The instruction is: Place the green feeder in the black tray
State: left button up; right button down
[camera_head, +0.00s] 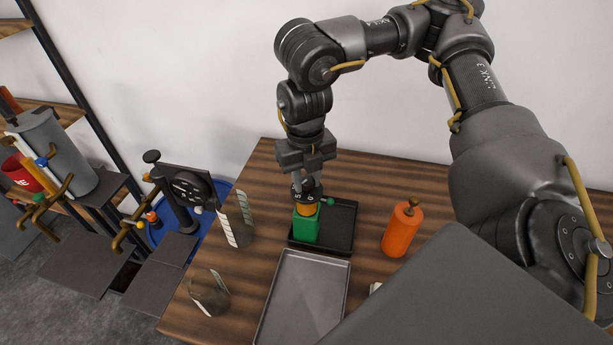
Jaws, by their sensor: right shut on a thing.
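The green feeder (306,226) is a small green block with an orange top. It is upright at the left part of the black tray (341,233), within the tray's outline in the camera_head view. I cannot tell whether its base touches the tray floor. My right gripper (307,196) points down from above and is shut on the feeder's top. The fingers partly hide that top. My left gripper is not in view.
An orange cylinder (402,230) with a knob stands right of the black tray. A grey metal tray (303,297) lies in front. Two clear, striped vessels (236,220) (209,293) stand to the left. Racks with tools fill the far left.

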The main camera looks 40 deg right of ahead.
jog(key=c, duration=1.1)
grip_release()
jog(key=shift+r, duration=0.1)
notch_tip(320, 180, up, 12)
jog(key=b, duration=0.1)
jog(key=shift+w, duration=0.1)
